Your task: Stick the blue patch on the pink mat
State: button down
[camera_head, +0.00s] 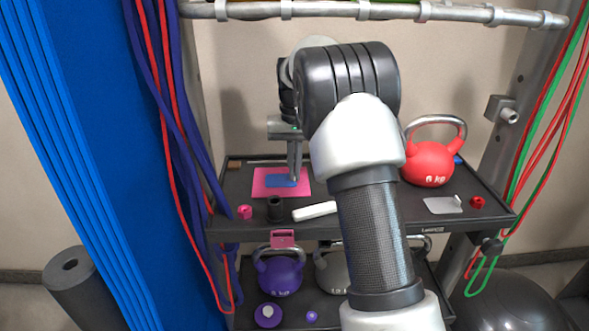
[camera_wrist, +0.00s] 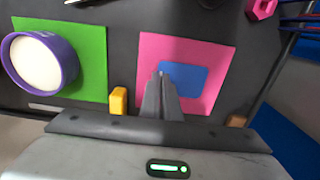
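The pink mat (camera_head: 262,177) lies flat at the left of the upper shelf; it also shows in the wrist view (camera_wrist: 150,50). The blue patch (camera_head: 282,182) lies flat within the mat's outline, and in the wrist view (camera_wrist: 186,78) pink shows around it. My gripper (camera_head: 294,180) points down over the mat. In the wrist view its fingertips (camera_wrist: 160,76) are close together at the patch's near-left edge and look shut, with nothing visible between them. I cannot tell whether the tips touch the patch.
A green mat (camera_wrist: 85,45) with a purple-rimmed white cup (camera_wrist: 70,62) and a yellow block (camera_wrist: 118,100) lie beside the pink mat. A black cup (camera_head: 275,208), white bar (camera_head: 314,211) and red kettlebell (camera_head: 428,165) share the shelf. A rail (camera_head: 400,12) runs overhead.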

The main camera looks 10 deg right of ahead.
jog(key=c, duration=2.5)
grip_release()
jog(key=shift+f, duration=0.15)
jog(key=o, duration=0.6)
jog(key=shift+c, duration=0.2)
